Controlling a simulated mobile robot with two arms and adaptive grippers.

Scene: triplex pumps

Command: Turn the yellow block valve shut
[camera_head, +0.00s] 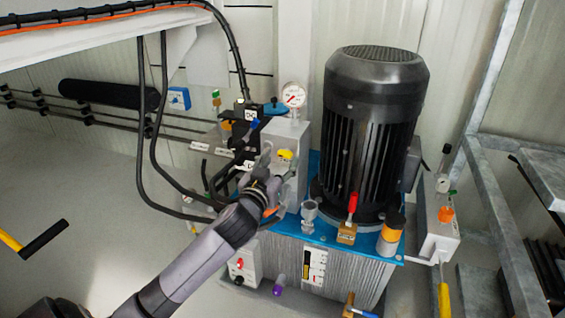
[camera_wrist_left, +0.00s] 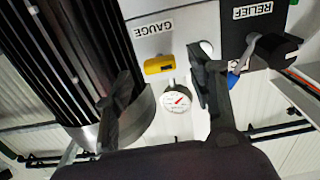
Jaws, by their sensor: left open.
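The yellow valve handle (camera_head: 286,155) sits on the grey manifold block beside the black motor. In the left wrist view the yellow handle (camera_wrist_left: 159,65) is a short bar lying nearly level in the picture, near an upside-down GAUGE label. My left gripper (camera_head: 267,168) is at the front of the block, close to the handle. In the wrist view the two fingers of my left gripper (camera_wrist_left: 160,72) are spread, with the handle showing between their tips. I cannot tell whether a finger touches it. My right gripper is not in view.
A round pressure gauge (camera_head: 293,95) stands above the block. The big black motor (camera_head: 370,125) rises to the right on the blue tank top (camera_head: 312,232). A dark RELIEF block (camera_wrist_left: 262,25) is beside the handle's block. Black hoses (camera_head: 153,150) hang left of the manifold.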

